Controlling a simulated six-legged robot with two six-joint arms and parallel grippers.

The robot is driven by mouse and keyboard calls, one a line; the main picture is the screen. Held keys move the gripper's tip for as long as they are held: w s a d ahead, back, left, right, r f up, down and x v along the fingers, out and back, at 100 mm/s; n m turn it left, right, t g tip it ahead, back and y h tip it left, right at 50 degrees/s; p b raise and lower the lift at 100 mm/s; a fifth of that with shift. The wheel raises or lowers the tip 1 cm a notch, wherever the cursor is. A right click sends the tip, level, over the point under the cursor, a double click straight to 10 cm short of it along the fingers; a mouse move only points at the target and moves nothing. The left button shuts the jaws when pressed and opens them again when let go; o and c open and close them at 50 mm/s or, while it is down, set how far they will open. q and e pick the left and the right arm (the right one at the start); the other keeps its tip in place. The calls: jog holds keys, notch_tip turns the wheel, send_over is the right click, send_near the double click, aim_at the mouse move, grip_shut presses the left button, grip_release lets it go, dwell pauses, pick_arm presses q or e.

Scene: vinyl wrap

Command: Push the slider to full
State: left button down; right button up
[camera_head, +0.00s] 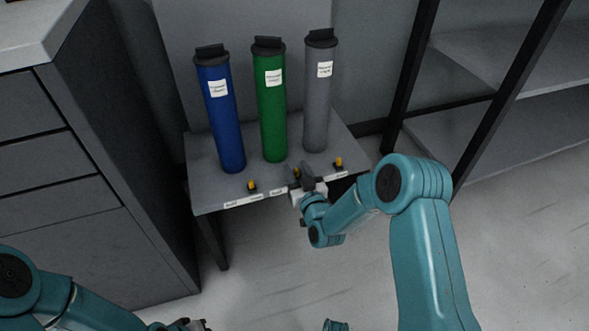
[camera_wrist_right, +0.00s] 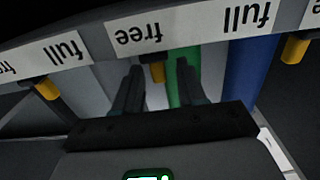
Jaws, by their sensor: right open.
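A small table (camera_head: 205,195) carries three slider knobs, yellow on black, along its front edge: a left knob (camera_head: 252,186), a middle knob and a right knob (camera_head: 339,162). My right gripper (camera_head: 303,176) is open at the middle knob and partly covers it. In the right wrist view, upside down, the middle knob (camera_wrist_right: 157,71) shows between the two spread fingers of my right gripper (camera_wrist_right: 158,88), with visible gaps. It lies near the "free" label (camera_wrist_right: 140,36); a "full" label (camera_wrist_right: 243,18) is to its right. My left gripper (camera_head: 190,325) is cut off at the bottom edge.
Blue (camera_head: 221,120), green (camera_head: 271,115) and grey (camera_head: 318,105) tubes stand upright on the table behind the knobs. A dark drawer cabinet (camera_head: 75,170) is at the left, a black-framed shelf (camera_head: 470,75) at the right. Floor in front is clear.

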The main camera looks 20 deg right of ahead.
jog(key=shift+w, duration=1.2)
grip_shut()
jog(key=shift+s+a, duration=0.15)
jog(key=shift+a, duration=3.15)
grip_release()
jog(key=shift+a, duration=0.1)
jog(key=shift+s, duration=0.1)
